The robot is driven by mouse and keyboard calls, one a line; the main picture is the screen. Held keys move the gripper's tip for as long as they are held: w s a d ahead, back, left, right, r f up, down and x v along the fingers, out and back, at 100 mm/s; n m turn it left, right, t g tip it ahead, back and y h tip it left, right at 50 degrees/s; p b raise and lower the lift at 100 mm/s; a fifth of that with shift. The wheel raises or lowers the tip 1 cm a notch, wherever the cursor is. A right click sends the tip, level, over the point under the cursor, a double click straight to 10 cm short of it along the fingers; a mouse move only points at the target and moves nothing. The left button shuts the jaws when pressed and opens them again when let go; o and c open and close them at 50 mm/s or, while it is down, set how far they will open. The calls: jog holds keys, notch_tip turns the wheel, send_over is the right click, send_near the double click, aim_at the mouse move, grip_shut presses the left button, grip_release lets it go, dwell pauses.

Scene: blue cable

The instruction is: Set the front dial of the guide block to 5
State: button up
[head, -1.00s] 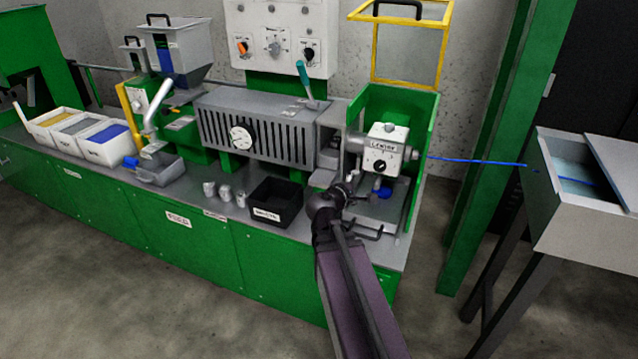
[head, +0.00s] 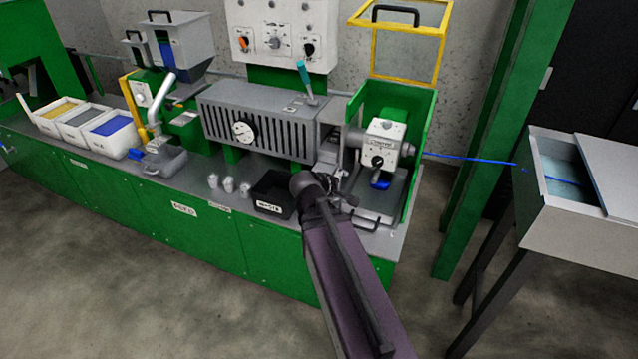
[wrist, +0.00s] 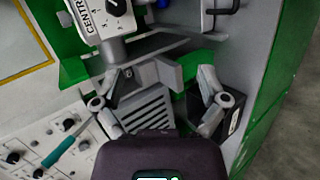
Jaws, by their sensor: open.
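The white guide block (head: 395,130) stands in the green housing at the right end of the machine, with the blue cable (head: 470,159) running out of it to the right. Its black front dial (head: 377,161) faces me; its setting is too small to read. In the wrist view the block (wrist: 88,20) and part of the dial (wrist: 118,6) show at the top left edge, tilted. My gripper (wrist: 162,88) is open and empty, with its fingers apart from the dial. In the head view my gripper (head: 342,192) is below and left of the block, partly hidden by my arm.
A yellow-framed guard (head: 405,45) is raised above the block. A black bin (head: 273,190) and small metal cups (head: 228,185) stand left of my gripper. A slotted grey barrel (head: 255,122) lies behind. A water trough (head: 575,190) stands to the right.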

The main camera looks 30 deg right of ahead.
jog(key=s+a+r+m+g+y+p, duration=0.1)
jog(key=a+r+m+y+p, duration=0.1)
jog(key=a+p, duration=0.5)
jog(key=shift+s+a+r+m+g+y, duration=0.35)
jog(key=shift+s+r+m+g+y, duration=0.1)
jog(key=shift+y, duration=0.35)
jog(key=s+a+f+m+g+y, duration=0.1)
jog(key=s+a+y, duration=0.1)
jog(key=a, duration=0.5)
jog(key=s+a+f+m+g+y, duration=0.1)
jog(key=s+a+f+g+y, duration=0.1)
jog(key=a+y, duration=0.2)
jog(key=a, duration=0.3)
jog(key=shift+s+a+f, duration=0.15)
jog(key=shift+s+a, duration=0.15)
jog(key=shift+s, duration=0.05)
jog(key=shift+m, duration=0.25)
dwell(0.4)
